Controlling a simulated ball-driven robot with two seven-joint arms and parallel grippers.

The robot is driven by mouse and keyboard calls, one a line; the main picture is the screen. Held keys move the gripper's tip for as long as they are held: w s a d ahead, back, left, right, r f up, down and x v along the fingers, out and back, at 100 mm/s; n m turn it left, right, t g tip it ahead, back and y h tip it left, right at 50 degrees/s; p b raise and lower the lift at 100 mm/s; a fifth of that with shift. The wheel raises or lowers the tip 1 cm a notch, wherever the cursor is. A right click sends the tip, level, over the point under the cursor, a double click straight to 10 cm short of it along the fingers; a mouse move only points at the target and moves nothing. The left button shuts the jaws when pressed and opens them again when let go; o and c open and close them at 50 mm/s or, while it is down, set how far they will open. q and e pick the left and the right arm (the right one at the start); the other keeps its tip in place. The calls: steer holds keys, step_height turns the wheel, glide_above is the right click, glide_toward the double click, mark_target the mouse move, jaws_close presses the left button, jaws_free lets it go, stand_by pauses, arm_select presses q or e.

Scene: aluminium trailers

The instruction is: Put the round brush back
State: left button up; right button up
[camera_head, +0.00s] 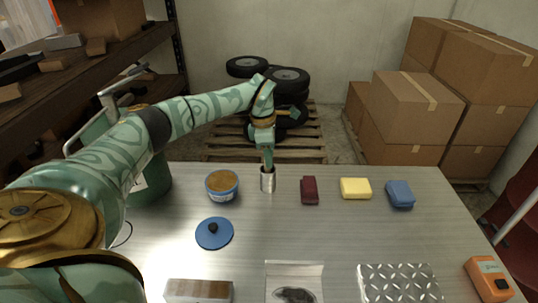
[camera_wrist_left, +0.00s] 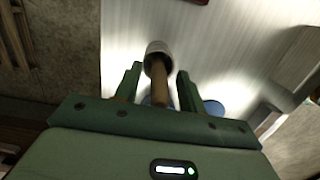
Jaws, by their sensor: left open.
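A small silver metal cup (camera_head: 268,180) stands upright near the back edge of the table. In the left wrist view, a brown wooden handle (camera_wrist_left: 160,88), seemingly the round brush's, runs from the cup (camera_wrist_left: 158,48) back between my fingers. My left gripper (camera_head: 268,157) is right above the cup and points down. In the left wrist view its fingers (camera_wrist_left: 157,80) are open, one on each side of the handle, with gaps showing. The brush head is hidden. My right gripper is not in view.
Left of the cup are an open blue tub (camera_head: 222,186) with brown contents and a blue lid (camera_head: 214,233). To the right are a dark red block (camera_head: 309,190), a yellow block (camera_head: 356,188) and a blue block (camera_head: 399,194). A tread plate (camera_head: 400,284) lies in front.

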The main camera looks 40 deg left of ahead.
arm_select(q)
step_height(320, 180, up, 12)
steer(key=a+p, duration=0.1)
steer(key=p, duration=0.1)
steer(key=shift+s+f, duration=0.2)
steer(key=shift+s, duration=0.25)
